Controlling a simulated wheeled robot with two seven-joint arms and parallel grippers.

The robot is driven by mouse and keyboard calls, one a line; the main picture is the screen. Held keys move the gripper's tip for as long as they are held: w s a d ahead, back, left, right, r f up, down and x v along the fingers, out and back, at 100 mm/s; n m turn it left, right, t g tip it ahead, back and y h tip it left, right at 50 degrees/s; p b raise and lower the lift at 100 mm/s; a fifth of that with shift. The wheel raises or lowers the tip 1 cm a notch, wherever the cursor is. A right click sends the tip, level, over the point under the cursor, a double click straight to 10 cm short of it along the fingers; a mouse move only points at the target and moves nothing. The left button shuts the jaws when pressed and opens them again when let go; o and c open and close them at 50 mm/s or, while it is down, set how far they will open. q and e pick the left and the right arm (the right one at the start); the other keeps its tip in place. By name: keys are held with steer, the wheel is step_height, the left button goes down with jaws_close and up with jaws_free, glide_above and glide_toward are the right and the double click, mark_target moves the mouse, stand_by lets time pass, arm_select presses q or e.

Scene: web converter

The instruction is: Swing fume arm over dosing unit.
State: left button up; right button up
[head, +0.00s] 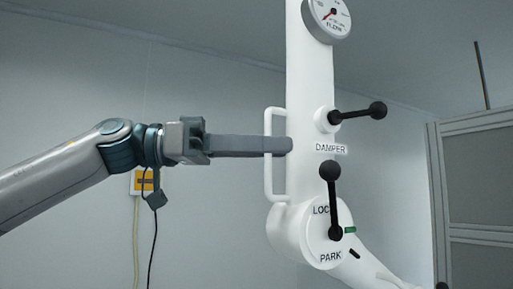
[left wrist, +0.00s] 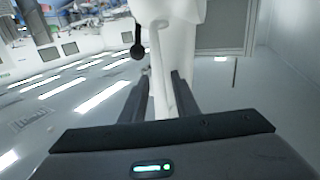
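The white fume arm (head: 308,95) stands upright, with a joint hub (head: 318,245) at its lower end marked LOCK and PARK. A white handle (head: 268,185) runs along its left side. The handle also shows in the left wrist view (left wrist: 159,60). My left gripper (head: 285,146) reaches in level from the left, its fingers crossing the handle. In the left wrist view, its two fingers (left wrist: 161,78) stand on either side of the handle with a gap between them. A black-knobbed lever (head: 333,205) on the hub points up. The dosing unit is not identifiable. My right gripper is out of view.
A black damper lever (head: 358,114) sticks out right from the arm, above the DAMPER label. A round gauge (head: 326,14) sits higher up. A grey framed panel (head: 475,190) stands at the right. A yellow wall box (head: 145,183) with cables is behind my left arm.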

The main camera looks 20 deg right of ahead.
arm_select(q)
steer(key=shift+a, duration=0.1)
steer(key=b+v, duration=0.4)
steer(key=v, duration=1.3)
steer(key=shift+b, duration=0.3)
steer(key=shift+a+r, duration=0.1)
steer(key=shift+a, duration=0.05)
steer(key=shift+w, duration=0.15)
